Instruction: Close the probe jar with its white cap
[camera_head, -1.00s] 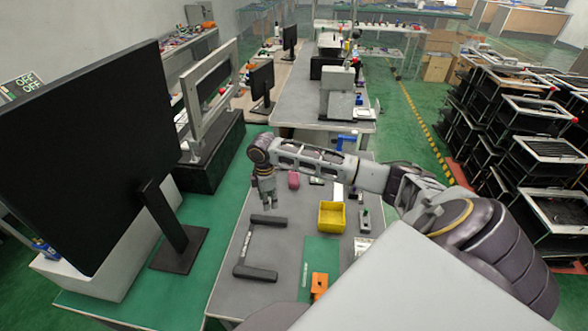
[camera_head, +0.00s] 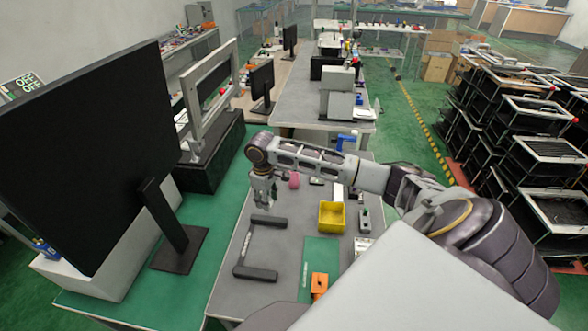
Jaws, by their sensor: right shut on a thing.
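My right gripper (camera_head: 263,203) hangs at the end of my right arm, which reaches across the table from the right. It points down over the left part of the grey table, just beyond the dark U-shaped frame. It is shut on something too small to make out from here. I cannot pick out the probe jar or the white cap with certainty; they may be hidden by the gripper or too small. My left gripper is not in view.
The dark U-shaped frame (camera_head: 257,272) lies at the left, and an orange piece (camera_head: 319,284) sits at the front. A large black monitor (camera_head: 95,150) stands left.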

